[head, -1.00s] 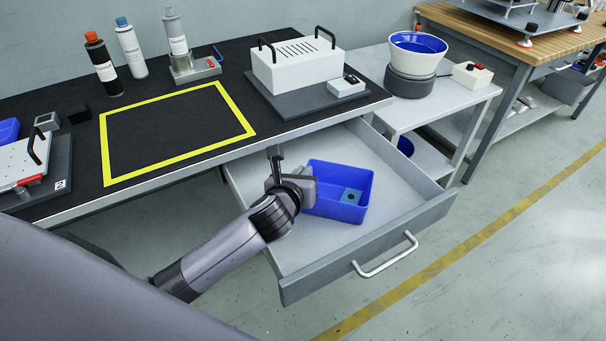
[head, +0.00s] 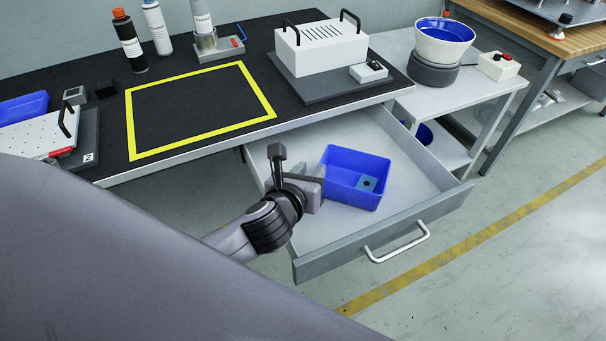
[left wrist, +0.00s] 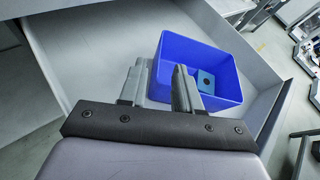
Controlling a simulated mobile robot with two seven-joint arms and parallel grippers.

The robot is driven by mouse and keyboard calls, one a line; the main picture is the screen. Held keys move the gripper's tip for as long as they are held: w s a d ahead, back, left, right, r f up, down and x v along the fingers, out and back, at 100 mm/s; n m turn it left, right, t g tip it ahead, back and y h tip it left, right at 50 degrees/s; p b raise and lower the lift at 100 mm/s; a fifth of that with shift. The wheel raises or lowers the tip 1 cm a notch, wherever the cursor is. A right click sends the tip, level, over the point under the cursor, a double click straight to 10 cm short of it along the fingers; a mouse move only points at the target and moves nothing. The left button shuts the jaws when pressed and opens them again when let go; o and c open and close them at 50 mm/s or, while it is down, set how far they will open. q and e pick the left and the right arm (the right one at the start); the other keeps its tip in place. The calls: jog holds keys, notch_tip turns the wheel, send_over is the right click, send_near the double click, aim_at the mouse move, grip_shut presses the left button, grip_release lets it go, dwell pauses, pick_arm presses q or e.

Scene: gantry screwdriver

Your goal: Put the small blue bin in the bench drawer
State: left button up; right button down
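The small blue bin (head: 350,190) sits upright on the floor of the pulled-out bench drawer (head: 410,233). A teal piece with a dark hole lies inside it. In the left wrist view the bin (left wrist: 225,62) is just beyond my left gripper's fingers. My left gripper (head: 318,172) is over the drawer at the bin's left side. Its two fingers (left wrist: 160,72) stand apart, with nothing clearly held between them. One finger overlaps the bin in that view; whether it touches the bin I cannot tell. My right gripper is not in view.
The black bench top (head: 200,80) has a yellow-outlined square, bottles and a white handled box (head: 320,48). Another blue bin (head: 22,108) is at its left end. A side table with a blue-lined bowl (head: 443,40) stands behind the drawer. The drawer's right part is clear.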

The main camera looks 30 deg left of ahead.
pick_arm(q)
jog(key=v, duration=0.4)
jog(key=shift+s, duration=0.1)
dwell(0.5)
